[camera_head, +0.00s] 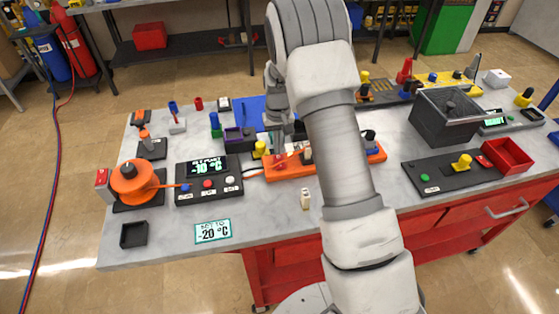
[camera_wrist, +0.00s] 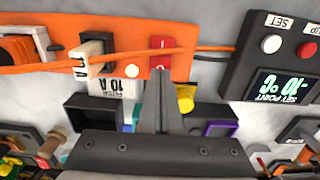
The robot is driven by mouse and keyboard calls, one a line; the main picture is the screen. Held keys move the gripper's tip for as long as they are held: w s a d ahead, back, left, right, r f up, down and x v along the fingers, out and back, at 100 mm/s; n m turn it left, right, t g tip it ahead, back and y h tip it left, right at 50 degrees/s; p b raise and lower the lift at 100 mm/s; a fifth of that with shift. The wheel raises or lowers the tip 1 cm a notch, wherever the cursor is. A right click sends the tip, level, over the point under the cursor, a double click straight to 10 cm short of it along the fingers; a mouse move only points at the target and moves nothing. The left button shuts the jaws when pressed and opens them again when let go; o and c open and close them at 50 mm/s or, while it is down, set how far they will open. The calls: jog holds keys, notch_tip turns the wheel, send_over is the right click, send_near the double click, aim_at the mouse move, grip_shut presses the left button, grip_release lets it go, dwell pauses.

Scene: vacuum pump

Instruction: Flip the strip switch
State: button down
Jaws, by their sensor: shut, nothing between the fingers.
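The orange power strip (camera_head: 318,167) lies across the middle of the bench in the head view, and it spans the top of the wrist view (camera_wrist: 135,38). Its red rocker switch (camera_wrist: 166,45) is near the strip's right end in the wrist view, and shows as a small red patch in the head view (camera_head: 280,161). An orange cable crosses over the switch. My gripper (camera_wrist: 165,72) is shut and empty, its fingertips just below the switch in the wrist view; I cannot tell if they touch it. My arm hides part of the strip in the head view.
A black set-point box (camera_head: 208,181) reading -10 °C stands left of the strip. A white and black plug (camera_wrist: 95,50) sits on the strip. A -20 °C card (camera_head: 213,231) lies at the front left. A dark grey box (camera_head: 447,117) stands at right.

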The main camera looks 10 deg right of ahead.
aim_at(278, 157)
jog(key=shift+f+b, duration=0.7)
jog(key=shift+f, duration=0.25)
dwell(0.6)
jog(key=shift+r, duration=0.1)
jog(key=shift+r+p, duration=1.85)
jog(key=shift+r, duration=1.6)
